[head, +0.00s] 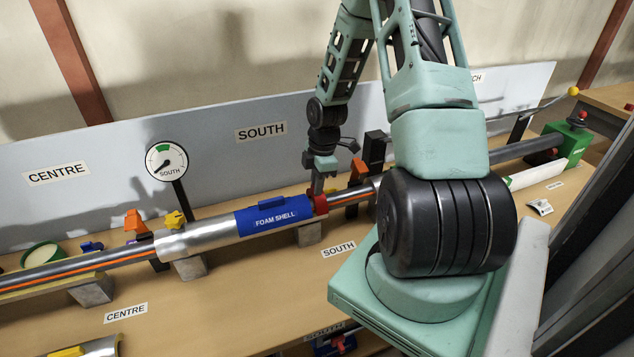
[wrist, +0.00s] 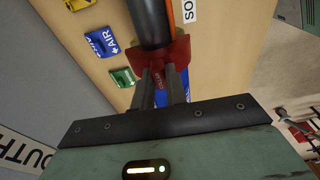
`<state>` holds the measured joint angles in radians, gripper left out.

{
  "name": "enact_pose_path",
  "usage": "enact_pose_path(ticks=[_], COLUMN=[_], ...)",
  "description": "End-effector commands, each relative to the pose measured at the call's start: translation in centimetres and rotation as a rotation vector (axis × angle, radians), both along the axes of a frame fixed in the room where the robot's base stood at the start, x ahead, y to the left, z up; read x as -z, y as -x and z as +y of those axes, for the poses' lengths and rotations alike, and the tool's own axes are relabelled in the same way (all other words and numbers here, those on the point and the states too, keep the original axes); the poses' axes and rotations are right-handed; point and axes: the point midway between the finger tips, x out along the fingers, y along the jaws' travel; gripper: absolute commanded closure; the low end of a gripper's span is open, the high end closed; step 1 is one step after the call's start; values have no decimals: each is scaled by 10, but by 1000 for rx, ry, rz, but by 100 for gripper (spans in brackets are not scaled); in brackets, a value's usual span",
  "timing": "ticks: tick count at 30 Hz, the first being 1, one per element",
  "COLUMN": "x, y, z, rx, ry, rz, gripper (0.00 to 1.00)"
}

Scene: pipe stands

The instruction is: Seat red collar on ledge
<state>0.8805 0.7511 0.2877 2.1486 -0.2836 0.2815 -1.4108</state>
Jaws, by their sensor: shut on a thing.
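The red collar (head: 320,205) sits around the pipe at the right end of the blue foam shell (head: 272,216) in the head view. My gripper (head: 317,187) is above it with fingers pointing down. In the wrist view my gripper (wrist: 166,85) is shut on a narrow part of the red collar (wrist: 176,52), and the dark pipe runs through the collar. The blue foam shell shows partly behind the fingers in the wrist view (wrist: 178,88). I cannot clearly make out the ledge, or whether the collar touches it.
A silver sleeve (head: 196,237) with a yellow clip lies left of the shell. A gauge (head: 166,161) stands behind the pipe. An orange piece (head: 358,170) and a dark upright post (head: 374,150) stand just right of the collar.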

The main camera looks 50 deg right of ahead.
Motion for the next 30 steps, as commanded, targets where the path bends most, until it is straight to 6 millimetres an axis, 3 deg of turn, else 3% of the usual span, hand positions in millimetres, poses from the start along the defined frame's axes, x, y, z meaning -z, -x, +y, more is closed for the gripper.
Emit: enact_pose_path(ticks=[26,27,29,30], x=[8,7,7,7], y=[0,0,0,0], z=[0,0,0,0], rx=[0,0,0,0], ry=[0,0,0,0], rz=[0,0,0,0], gripper=[100,78,61,61])
